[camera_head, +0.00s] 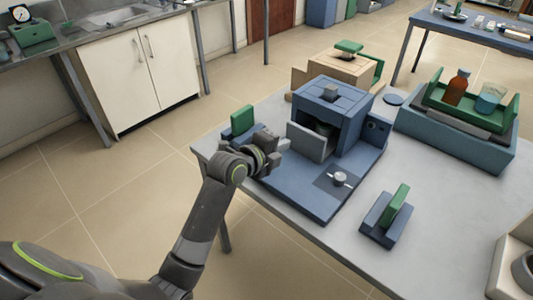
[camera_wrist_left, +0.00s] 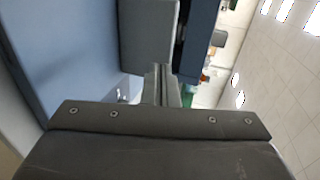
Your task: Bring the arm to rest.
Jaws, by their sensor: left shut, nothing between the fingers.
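My left arm comes in from the lower left in the head view. Its gripper (camera_head: 272,157) is over the table's left edge, just left of the blue muffle furnace (camera_head: 345,115). The furnace's grey door (camera_head: 307,142) stands open, and the dark chamber shows behind it. In the left wrist view the fingers (camera_wrist_left: 161,85) are together and empty. A grey block (camera_wrist_left: 148,35), likely the door, lies just beyond the fingertips; I cannot tell whether they touch it. My right gripper is not in view.
The floor (camera_head: 110,200) left of the table is clear.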

